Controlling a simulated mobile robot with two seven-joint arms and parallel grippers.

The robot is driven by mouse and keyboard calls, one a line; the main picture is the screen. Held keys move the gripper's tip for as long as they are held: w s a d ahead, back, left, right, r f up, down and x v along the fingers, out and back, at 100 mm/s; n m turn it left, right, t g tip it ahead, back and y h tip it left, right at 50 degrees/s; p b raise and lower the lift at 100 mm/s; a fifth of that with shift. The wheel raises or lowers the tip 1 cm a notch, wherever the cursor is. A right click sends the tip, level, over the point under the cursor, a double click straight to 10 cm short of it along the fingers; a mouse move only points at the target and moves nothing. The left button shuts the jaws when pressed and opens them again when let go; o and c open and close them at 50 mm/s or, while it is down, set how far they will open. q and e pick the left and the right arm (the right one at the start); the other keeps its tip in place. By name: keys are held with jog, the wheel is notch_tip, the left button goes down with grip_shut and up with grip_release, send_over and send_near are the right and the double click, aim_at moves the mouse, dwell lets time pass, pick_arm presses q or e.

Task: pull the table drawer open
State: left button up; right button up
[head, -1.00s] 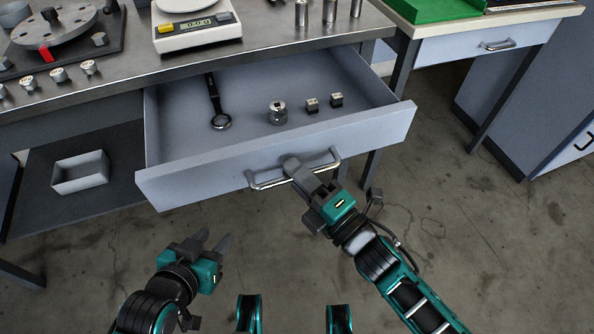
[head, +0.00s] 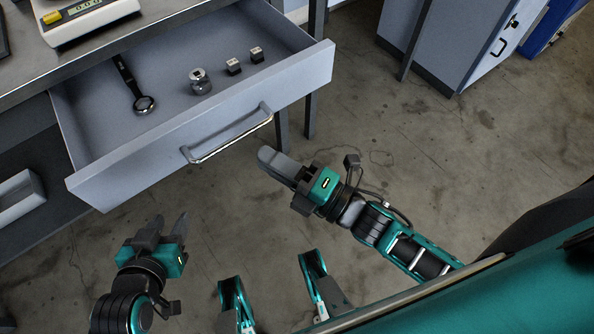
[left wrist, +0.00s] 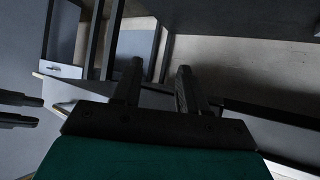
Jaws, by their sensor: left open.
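The table drawer (head: 215,140) is pulled out from under the metal-topped table, with its inside showing in the head view. Its bar handle (head: 228,139) is bare, with nothing on it. My right gripper (head: 267,162) is in front of the drawer, close to the handle's right end but apart from it. The angle hides whether its jaws are open. My left gripper (head: 170,223) is open and empty, below and in front of the drawer's left end. Its two spread fingers also show in the left wrist view (left wrist: 159,82).
The drawer holds a black-handled tool (head: 132,85), a round metal piece (head: 200,81) and two small metal blocks (head: 245,61). A scale (head: 85,17) stands on the tabletop (head: 30,72). A grey cabinet (head: 455,45) stands at upper right. The floor right of the drawer is clear.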

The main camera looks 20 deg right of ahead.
pick_arm(q)
jog(key=shift+a+r, duration=0.1)
pick_arm(e)
jog(key=v, duration=0.4)
jog(key=shift+s+d, duration=0.25)
jog(key=shift+s, duration=0.05)
jog(key=w+d+f+m+g+h, duration=0.1)
jog(key=d+f+m+g+h, duration=0.25)
jog(key=m, duration=0.85)
jog(key=w+d+f+m+h, duration=0.15)
jog(key=f+m+h, duration=0.25)
jog(key=m+h, duration=0.55)
pick_arm(q)
jog(key=s+a+r+y+p, duration=0.1)
jog(key=a+r+p, duration=0.2)
jog(key=r+p, duration=0.6)
jog(key=p, duration=0.4)
jog(key=shift+s+p, duration=0.3)
pick_arm(e)
jog(key=s+d+r+m+y, duration=0.1)
jog(key=s+d+r+m, duration=0.1)
jog(key=r, duration=0.7)
jog(key=shift+d+m+g+y, duration=0.35)
jog(key=shift+d+m+y, duration=0.1)
jog(key=shift+d, duration=0.1)
pick_arm(q)
jog(key=shift+d, duration=0.15)
pick_arm(e)
jog(key=shift+r, duration=0.15)
